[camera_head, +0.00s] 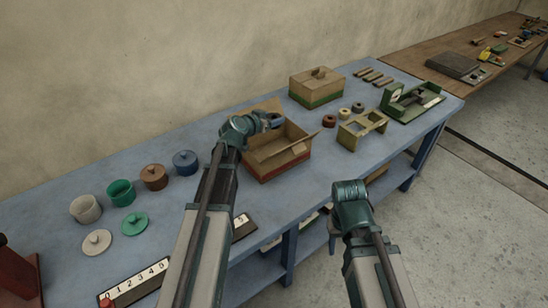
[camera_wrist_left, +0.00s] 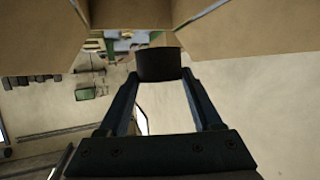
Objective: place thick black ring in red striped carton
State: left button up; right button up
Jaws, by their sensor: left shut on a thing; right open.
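The red striped carton (camera_head: 283,168) stands open on the blue table, its flaps spread and a red band low on its side. My left gripper (camera_head: 272,121) is over the carton's opening. In the left wrist view it is shut on the thick black ring (camera_wrist_left: 158,65), held between the two fingertips. Cardboard flaps (camera_wrist_left: 255,35) of the carton surround the ring's far side in that view. In the head view the ring is hard to make out. My right gripper (camera_head: 336,232) is open and low by the table's front edge, mostly hidden behind its own wrist.
Small rings (camera_head: 344,113), a tan frame (camera_head: 362,127) and a green device (camera_head: 411,102) are to the right. Several round pots (camera_head: 120,192) with lids and a number strip (camera_head: 137,283) are to the left.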

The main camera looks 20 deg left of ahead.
pick_arm(q)
notch_tip(320, 180, down, 6)
jog(key=b, duration=0.6)
jog(key=shift+f, duration=0.15)
notch_tip(320, 180, down, 4)
jog(key=b, duration=0.3)
jog(key=shift+r+b, duration=0.2)
jog(key=shift+b, duration=0.2)
jog(key=shift+f+b, duration=0.65)
jog(key=o, duration=1.4)
jog(key=shift+r+p, duration=0.55)
jog(key=shift+p+v, duration=2.4)
jog(key=shift+v, duration=3.7)
